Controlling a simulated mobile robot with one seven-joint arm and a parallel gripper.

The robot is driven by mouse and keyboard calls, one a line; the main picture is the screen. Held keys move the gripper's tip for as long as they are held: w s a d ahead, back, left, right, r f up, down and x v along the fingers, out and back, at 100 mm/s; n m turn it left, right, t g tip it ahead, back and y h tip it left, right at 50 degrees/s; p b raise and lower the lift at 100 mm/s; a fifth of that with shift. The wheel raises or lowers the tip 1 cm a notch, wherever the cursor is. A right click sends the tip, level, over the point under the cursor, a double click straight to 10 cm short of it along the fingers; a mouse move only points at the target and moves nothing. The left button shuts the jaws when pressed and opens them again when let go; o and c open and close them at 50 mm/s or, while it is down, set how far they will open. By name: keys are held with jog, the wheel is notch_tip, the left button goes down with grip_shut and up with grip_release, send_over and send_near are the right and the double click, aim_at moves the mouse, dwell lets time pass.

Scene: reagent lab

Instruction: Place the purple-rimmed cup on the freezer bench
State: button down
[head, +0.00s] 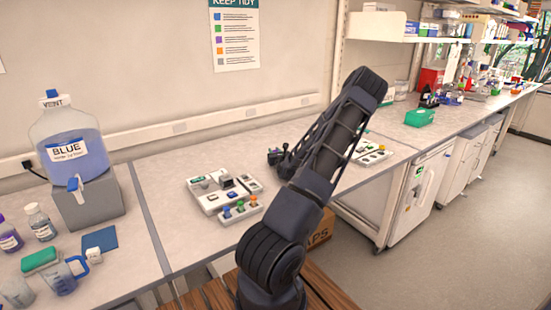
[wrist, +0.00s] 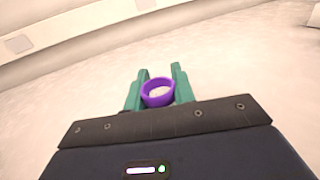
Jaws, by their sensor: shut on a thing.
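In the wrist view the purple-rimmed cup (wrist: 157,103) sits between the two green fingers of my gripper (wrist: 160,88). The fingers are shut on it, and its round rim faces the camera. Most of the cup's body is hidden below the rim. In the head view my arm rises across the middle, and I cannot make out the gripper or the cup there. A bench (head: 393,129) with a white appliance (head: 412,195) under it, perhaps the freezer, runs back on the right.
A green box (head: 420,117) and several small bottles stand on the right bench, below a shelf (head: 400,38). The near bench holds a grey-white device (head: 215,190), a BLUE-labelled carboy (head: 75,145) and a blue-handled jug (head: 62,280). A wall rail (wrist: 60,30) shows in the wrist view.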

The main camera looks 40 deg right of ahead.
notch_tip(320, 180, up, 20)
jog(key=w+a+f+n+y, duration=0.1)
jog(key=w+a+f+y, duration=0.15)
jog(key=w+a, duration=0.6)
jog(key=w+a+f+n+y, duration=0.1)
jog(key=w+a+f, duration=0.2)
jog(key=w+a, duration=0.6)
jog(key=w+a+f, duration=0.2)
jog(key=a+f, duration=0.1)
jog(key=a, duration=0.5)
jog(key=w+a+f+n+y, duration=0.1)
jog(key=w+a+f, duration=0.1)
jog(key=a, duration=0.6)
jog(key=w+a+f+y, duration=0.1)
jog(key=w+a+f, duration=0.2)
jog(key=a, duration=0.6)
jog(key=shift+f+n+t, duration=0.3)
jog(key=shift+f+t, duration=0.05)
jog(key=shift+t, duration=0.05)
jog(key=shift+w+a+r, duration=0.1)
